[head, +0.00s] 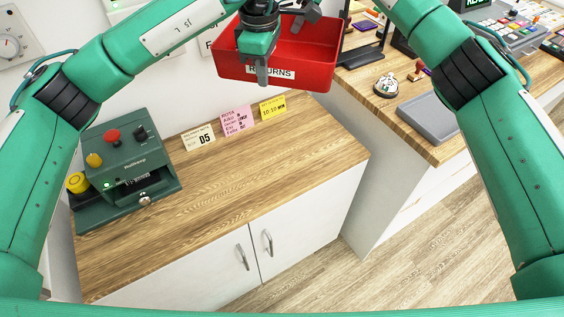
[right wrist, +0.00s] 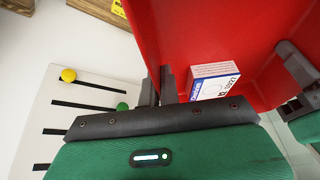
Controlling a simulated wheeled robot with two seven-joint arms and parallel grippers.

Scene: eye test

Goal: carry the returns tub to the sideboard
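The returns tub (head: 318,75) is an open red box with a RETURNS label on its near wall. It is in the air at the top of the head view. A small card box (right wrist: 214,80) lies inside it. My left gripper (head: 262,72) is shut on the near wall, one finger outside beside the label. My right gripper (head: 303,14) is at the far side; in the right wrist view its fingers (right wrist: 158,84) straddle the tub's wall. The wood-topped cabinet (head: 235,180), apparently the sideboard, stands below and in front of the tub.
A green machine (head: 125,160) stands at the sideboard's left end. Several small note cards (head: 237,120) stand along its back edge. Its front right top is bare. A desk to the right holds a bell (head: 387,86) and a grey tray (head: 428,118).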

